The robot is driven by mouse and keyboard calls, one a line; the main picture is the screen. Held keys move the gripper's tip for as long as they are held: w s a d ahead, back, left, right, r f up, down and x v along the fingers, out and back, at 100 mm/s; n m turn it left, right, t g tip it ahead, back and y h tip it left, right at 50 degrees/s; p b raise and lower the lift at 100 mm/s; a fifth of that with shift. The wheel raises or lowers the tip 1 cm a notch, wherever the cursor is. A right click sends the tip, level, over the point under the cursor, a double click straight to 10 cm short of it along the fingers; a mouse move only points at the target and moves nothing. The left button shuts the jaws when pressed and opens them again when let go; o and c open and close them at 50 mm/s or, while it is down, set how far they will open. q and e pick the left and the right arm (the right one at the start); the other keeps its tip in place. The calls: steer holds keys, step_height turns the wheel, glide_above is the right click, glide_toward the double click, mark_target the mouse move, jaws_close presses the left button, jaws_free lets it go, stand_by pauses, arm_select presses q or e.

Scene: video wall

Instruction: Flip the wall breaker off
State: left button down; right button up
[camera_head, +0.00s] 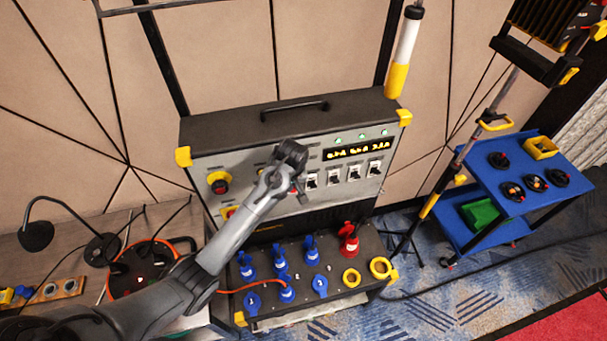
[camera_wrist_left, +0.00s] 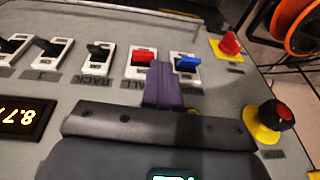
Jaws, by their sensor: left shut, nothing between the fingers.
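The breaker box (camera_head: 290,135) is a grey panel with a row of toggle switches. In the left wrist view the red toggle (camera_wrist_left: 143,57) sits in a white plate above a label whose readable part is "ALL". A blue toggle (camera_wrist_left: 187,63) is beside it, and a black toggle marked "RACK" (camera_wrist_left: 98,52) is on its other side. My left gripper (camera_wrist_left: 163,85) is shut and empty, its fingertips at the lower edge of the red toggle's plate, between red and blue. I cannot tell whether they touch. In the head view my left gripper (camera_head: 298,187) covers this part of the panel.
A red button on a yellow base (camera_head: 218,182) is at the panel's left. Blue connectors (camera_head: 279,260) and a red one (camera_head: 348,240) stand on the shelf below. A blue cart (camera_head: 515,185) stands right. An orange cable reel (camera_head: 140,270) lies left.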

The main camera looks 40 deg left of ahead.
arm_select(q)
steer(key=shift+t, duration=0.5)
steer(key=r, duration=0.1)
steer(key=w+r, duration=0.2)
steer(key=r, duration=0.1)
steer(key=shift+a, duration=0.1)
arm_select(e)
steer(key=shift+s+f, duration=0.35)
steer(key=shift+s, duration=0.35)
arm_select(q)
steer(key=p+x, duration=0.1)
steer(key=x, duration=0.9)
steer(key=shift+p, duration=0.3)
arm_select(e)
step_height(320, 180, up, 2)
steer(key=shift+w, duration=0.1)
steer(key=shift+f, duration=0.15)
